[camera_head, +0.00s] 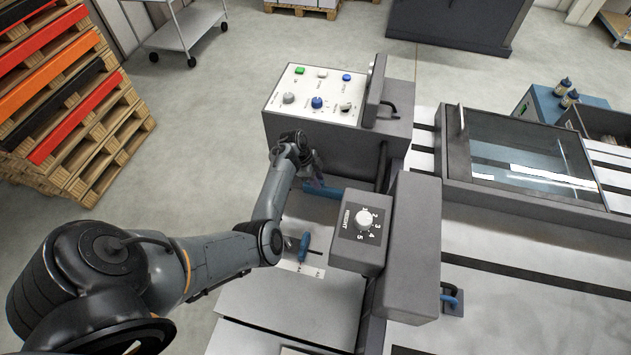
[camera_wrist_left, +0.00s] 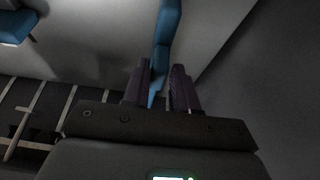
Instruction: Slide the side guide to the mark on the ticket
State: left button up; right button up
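A blue bar (camera_head: 324,191), likely the side guide, lies on the light grey feed table (camera_head: 290,300) beside the dial housing. My left gripper (camera_head: 314,172) is over its left end. In the left wrist view the bar (camera_wrist_left: 164,40) runs down between the two dark fingers (camera_wrist_left: 160,88), with a narrow gap at the right finger. The gripper looks open. A second blue piece, a handle (camera_head: 304,247), stands by a white scale strip (camera_head: 303,268); dark marks also show in the wrist view. I cannot make out a ticket or its mark. My right gripper is out of view.
The grey housing with the numbered dial (camera_head: 363,221) stands close on the right of the bar. The control panel (camera_head: 318,92) with buttons and knobs is behind my gripper. A glass-lidded unit (camera_head: 530,155) is farther right. Pallets (camera_head: 70,105) stand on the floor at left.

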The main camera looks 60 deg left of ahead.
pick_arm(q)
jog(key=shift+o, duration=1.1)
jog(key=shift+w+a+r, duration=0.1)
jog(key=shift+w+a, duration=0.05)
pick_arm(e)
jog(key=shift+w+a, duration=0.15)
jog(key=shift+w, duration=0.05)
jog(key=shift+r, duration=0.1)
pick_arm(q)
jog(key=shift+r, duration=0.35)
pick_arm(e)
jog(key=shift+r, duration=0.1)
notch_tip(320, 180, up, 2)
jog(key=p, duration=0.2)
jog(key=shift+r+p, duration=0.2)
jog(key=shift+p, duration=0.2)
pick_arm(q)
jog(key=v, duration=1)
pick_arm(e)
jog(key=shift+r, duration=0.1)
pick_arm(q)
jog(key=shift+a, duration=0.1)
